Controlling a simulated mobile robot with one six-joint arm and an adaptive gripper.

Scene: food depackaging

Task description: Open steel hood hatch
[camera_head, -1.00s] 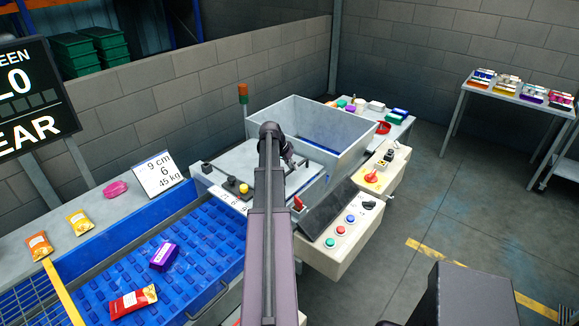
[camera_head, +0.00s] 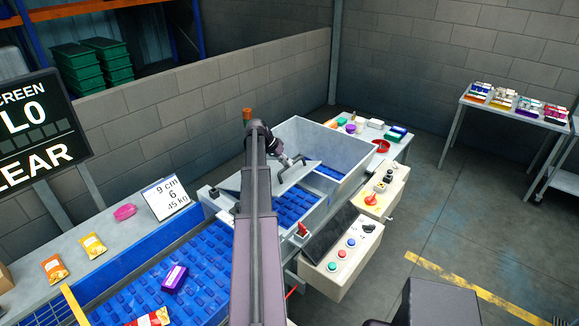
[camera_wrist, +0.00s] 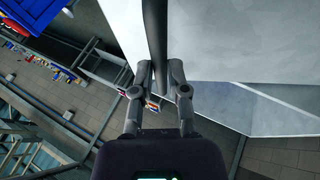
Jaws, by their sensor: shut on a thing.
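The steel hood hatch (camera_head: 293,179) is a grey plate raised and tilted above the steel machine housing, with blue belt showing below it. My gripper (camera_head: 292,160) is at the hatch's upper side, partly hidden by my arm. In the wrist view my gripper (camera_wrist: 160,78) is shut on a dark bar handle (camera_wrist: 155,35) that runs between its fingers. The pale hatch panel (camera_wrist: 235,40) lies just right of the bar. My arm hides part of the hatch's left side in the head view.
A high-walled steel bin (camera_head: 343,147) stands behind the hatch. A control box with buttons (camera_head: 340,262) and another with a red switch (camera_head: 379,193) stand to the right. The blue conveyor (camera_head: 135,290) carries packets at left. Open floor (camera_head: 460,215) lies right.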

